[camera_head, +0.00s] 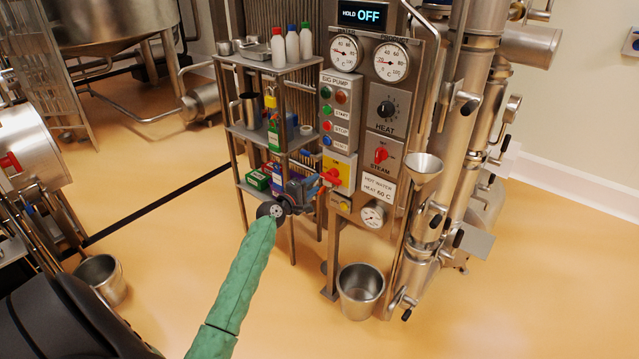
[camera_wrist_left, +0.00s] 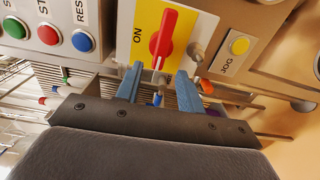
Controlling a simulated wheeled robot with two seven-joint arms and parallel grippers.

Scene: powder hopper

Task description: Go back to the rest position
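My left gripper (camera_head: 318,186) is at the front of the control panel (camera_head: 350,120), just beside the yellow switch plate with the red rotary handle (camera_head: 331,177). In the left wrist view, the two blue fingers (camera_wrist_left: 160,85) are spread apart with nothing between them. My left arm has a green sleeve (camera_head: 245,275). My right gripper shows in neither view.
A shelf rack (camera_head: 275,65) with bottles and boxes stands left of the panel, close to my left wrist. A metal funnel (camera_head: 424,170) is on the right. A steel bucket (camera_head: 360,290) stands on the floor below. The yellow JOG button (camera_wrist_left: 239,45) is near the fingers.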

